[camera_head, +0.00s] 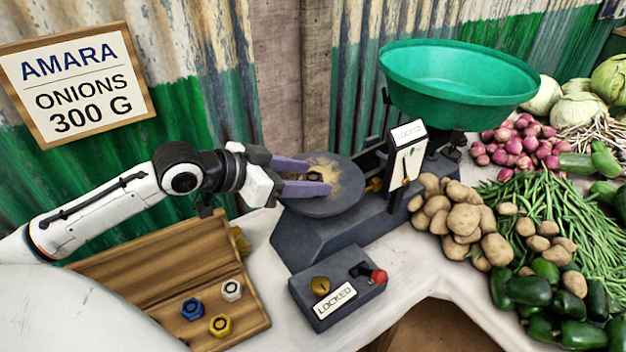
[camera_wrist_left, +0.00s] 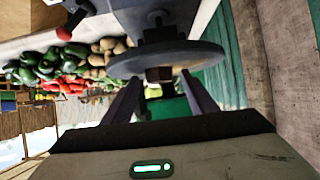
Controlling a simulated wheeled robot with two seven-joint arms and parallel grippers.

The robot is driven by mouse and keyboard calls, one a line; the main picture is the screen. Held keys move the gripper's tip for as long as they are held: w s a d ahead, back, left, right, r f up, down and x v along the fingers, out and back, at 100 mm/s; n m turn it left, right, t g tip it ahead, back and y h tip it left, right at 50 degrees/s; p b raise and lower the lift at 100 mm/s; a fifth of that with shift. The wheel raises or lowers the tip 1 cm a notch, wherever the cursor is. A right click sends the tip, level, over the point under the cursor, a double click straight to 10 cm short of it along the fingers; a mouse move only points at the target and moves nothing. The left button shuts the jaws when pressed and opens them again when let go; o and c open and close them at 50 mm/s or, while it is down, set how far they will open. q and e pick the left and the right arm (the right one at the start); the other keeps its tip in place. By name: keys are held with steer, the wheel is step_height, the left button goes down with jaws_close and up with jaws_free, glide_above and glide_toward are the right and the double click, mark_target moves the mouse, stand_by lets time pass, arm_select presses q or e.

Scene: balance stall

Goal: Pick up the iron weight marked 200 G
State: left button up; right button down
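My left gripper (camera_head: 308,177) reaches over the round dark pan (camera_head: 340,197) of the balance from the left. Its two purple fingers are apart, with a small dark weight (camera_head: 315,176) on the pan near their tips. In the left wrist view, the dark brown weight (camera_wrist_left: 158,74) shows between and just beyond the open fingers (camera_wrist_left: 160,88), against the pan (camera_wrist_left: 205,60). I cannot read its marking. A wooden box (camera_head: 165,262) holds a blue weight (camera_head: 192,309), a silver weight (camera_head: 232,290) and a yellow weight (camera_head: 220,325), their markings too small to read. My right gripper is not in view.
The balance carries a big green bowl (camera_head: 455,90) on its far side. A control box (camera_head: 335,300) with a red knob and a LOCKED label stands in front. Potatoes (camera_head: 462,220), beans and peppers crowd the right. A sign (camera_head: 78,80) reads AMARA ONIONS 300 G.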

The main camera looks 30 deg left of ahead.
arm_select(q)
steer(key=c, duration=1.1)
steer(key=shift+r, duration=0.1)
